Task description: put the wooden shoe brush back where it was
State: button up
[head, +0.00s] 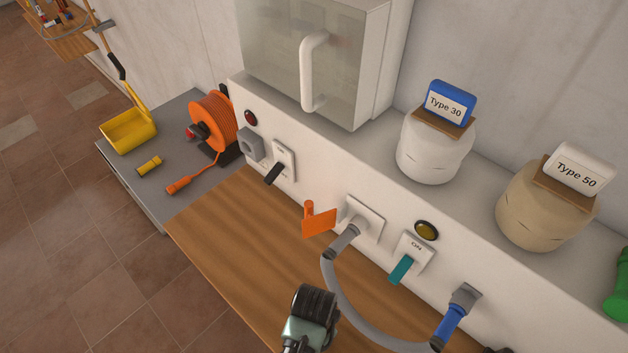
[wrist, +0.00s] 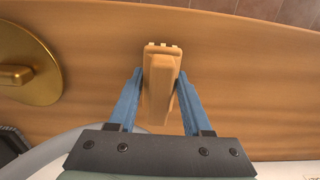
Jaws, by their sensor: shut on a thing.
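The wooden shoe brush (wrist: 160,85) is between the blue fingers of my gripper (wrist: 161,82) in the wrist view. It is a light brown block with small pale tufts at its far end. Both fingers press on its sides, so my gripper is shut on it. Below it is the wooden countertop (wrist: 240,60); I cannot tell whether the brush touches it. In the head view my gripper shows only as a dark wrist part (head: 312,305) over the front of the countertop (head: 230,225); its fingertips and the brush are hidden there.
A round brass fitting (wrist: 25,75) lies on the counter, left of the brush. A grey hose (head: 335,285) arcs from the white panel close to my gripper. The counter's left part is clear.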

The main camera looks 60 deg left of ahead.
jog(key=shift+f, duration=0.3)
jog(key=shift+f, duration=0.15)
jog(key=o, duration=1.2)
